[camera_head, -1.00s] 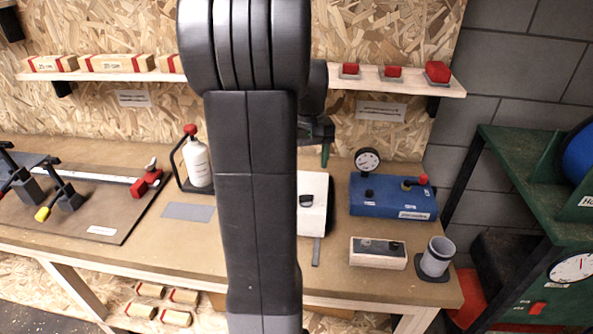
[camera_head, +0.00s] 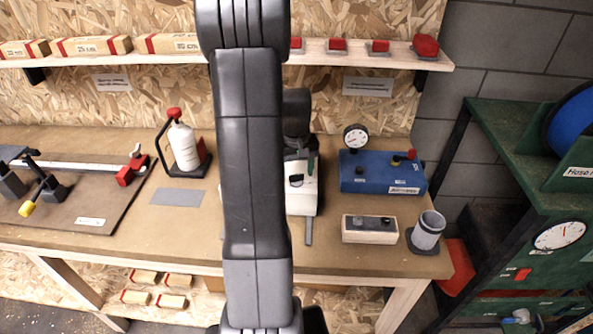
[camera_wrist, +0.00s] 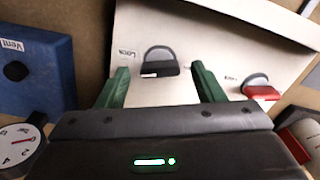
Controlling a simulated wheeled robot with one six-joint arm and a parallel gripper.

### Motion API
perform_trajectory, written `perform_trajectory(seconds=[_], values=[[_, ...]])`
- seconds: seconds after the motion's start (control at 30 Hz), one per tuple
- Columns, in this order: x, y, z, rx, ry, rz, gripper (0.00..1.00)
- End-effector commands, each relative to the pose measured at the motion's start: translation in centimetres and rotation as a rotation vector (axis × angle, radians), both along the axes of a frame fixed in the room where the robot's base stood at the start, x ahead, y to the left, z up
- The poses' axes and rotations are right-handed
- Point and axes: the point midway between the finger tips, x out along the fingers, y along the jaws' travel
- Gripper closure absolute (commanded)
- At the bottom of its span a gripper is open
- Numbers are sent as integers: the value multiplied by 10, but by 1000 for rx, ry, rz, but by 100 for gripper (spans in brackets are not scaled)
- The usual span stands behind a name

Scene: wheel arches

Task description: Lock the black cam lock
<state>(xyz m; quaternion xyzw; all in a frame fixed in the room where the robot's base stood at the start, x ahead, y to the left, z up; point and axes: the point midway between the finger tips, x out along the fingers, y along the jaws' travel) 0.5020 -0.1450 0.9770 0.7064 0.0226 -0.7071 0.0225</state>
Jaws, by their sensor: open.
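The black cam lock (camera_wrist: 160,68) is a dark handle on a round grey disc, set on a pale box (camera_wrist: 215,35). A label lies to its left in the wrist view. My gripper (camera_wrist: 159,72) is open, with one green finger on each side of the black handle and gaps visible on both sides. I cannot tell how deep the fingertips reach. A red cam lock (camera_wrist: 262,92) sits to the right on the same box. In the head view the box (camera_head: 303,201) and black handle (camera_head: 296,180) show beside my arm, which hides part of the box.
A blue gauge box (camera_head: 382,172) stands right of the pale box, with a wooden block (camera_head: 369,230) and a grey cup (camera_head: 428,230) in front. A white bottle (camera_head: 184,147) stands to the left. A green shelf (camera_head: 520,165) is at the right.

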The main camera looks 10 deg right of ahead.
Motion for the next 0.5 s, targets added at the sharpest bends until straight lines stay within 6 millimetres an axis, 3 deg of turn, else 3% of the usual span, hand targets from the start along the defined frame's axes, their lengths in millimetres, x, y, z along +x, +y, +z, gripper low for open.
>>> perform_trajectory(seconds=[0.37,0.4,0.5], values=[[0,0,-8,0,0,0,38],[0,0,-8,0,0,0,40],[0,0,-8,0,0,0,60]])
